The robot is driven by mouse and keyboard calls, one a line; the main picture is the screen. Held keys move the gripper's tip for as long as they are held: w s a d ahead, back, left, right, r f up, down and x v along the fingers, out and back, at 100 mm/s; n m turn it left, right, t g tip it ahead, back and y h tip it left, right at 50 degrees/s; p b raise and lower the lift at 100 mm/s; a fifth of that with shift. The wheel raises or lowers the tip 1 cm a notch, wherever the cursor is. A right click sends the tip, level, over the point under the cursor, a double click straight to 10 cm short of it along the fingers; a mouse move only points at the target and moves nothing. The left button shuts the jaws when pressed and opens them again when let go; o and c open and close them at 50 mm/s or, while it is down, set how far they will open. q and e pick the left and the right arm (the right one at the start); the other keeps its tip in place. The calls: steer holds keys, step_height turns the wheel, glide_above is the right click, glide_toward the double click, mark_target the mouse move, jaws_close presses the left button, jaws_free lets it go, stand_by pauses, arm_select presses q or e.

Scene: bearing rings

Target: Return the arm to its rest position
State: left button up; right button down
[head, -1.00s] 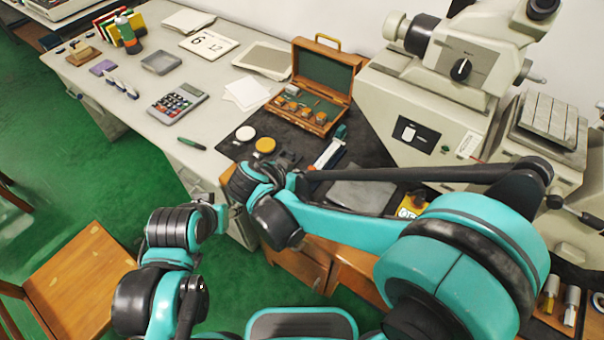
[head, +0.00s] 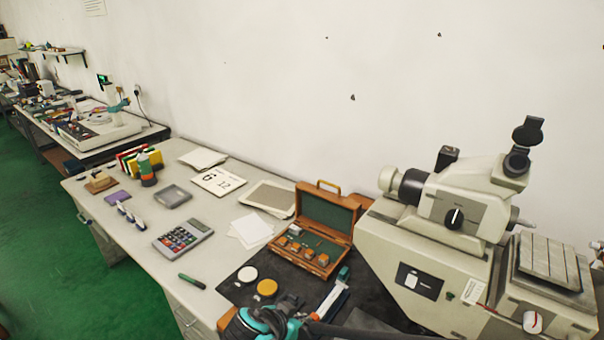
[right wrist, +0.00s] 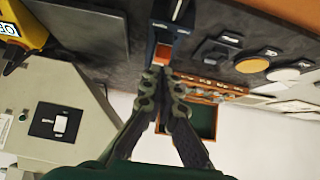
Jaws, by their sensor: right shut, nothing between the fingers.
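My right arm (head: 262,322) shows as teal and black joints at the bottom edge of the head view, over the front of the dark mat (head: 228,288). In the right wrist view my right gripper (right wrist: 165,76) has its two fingertips together with nothing between them. Its tips point towards a blue holder (right wrist: 181,29) with an orange-brown piece (right wrist: 163,54) in it; the gap is hard to judge. My left arm and gripper are outside the head view.
An open wooden case (head: 327,207) with small blocks, a white disc (head: 247,274) and a yellow disc (head: 267,288) are on the mat. A large beige instrument (head: 432,253) stands right. A calculator (head: 183,235) and green marker (head: 192,281) lie left.

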steer(key=s+d+r+n+y, duration=0.2)
steer(key=s+d, duration=0.4)
steer(key=d, duration=0.3)
steer(key=s+d+r+n+y, duration=0.2)
steer(key=s+d+n, duration=0.3)
steer(key=d, duration=0.3)
steer(key=shift+s+d+y, duration=0.4)
steer(key=shift+y, duration=0.1)
